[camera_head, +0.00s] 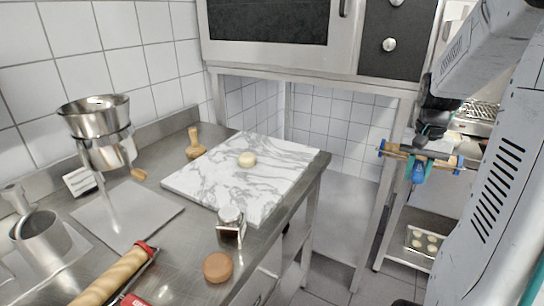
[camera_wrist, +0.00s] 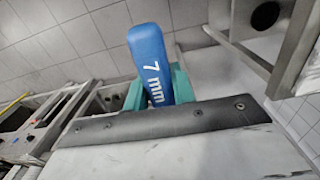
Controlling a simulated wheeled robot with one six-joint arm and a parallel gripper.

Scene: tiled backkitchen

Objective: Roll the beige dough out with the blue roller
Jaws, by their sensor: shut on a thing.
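My gripper (camera_head: 424,152) is at the right in the head view, held in the air well to the right of the slab and apart from the dough. It is shut on the blue roller (camera_head: 418,173), whose crosswise bar has blue ends and whose blue handle hangs down. In the wrist view the handle (camera_wrist: 148,50) reads "7 mm" and shows between teal parts of my gripper (camera_wrist: 155,88). The dough is not visible in the wrist view.
An oven (camera_head: 275,25) overhangs behind. A tray (camera_head: 425,240) sits low right.

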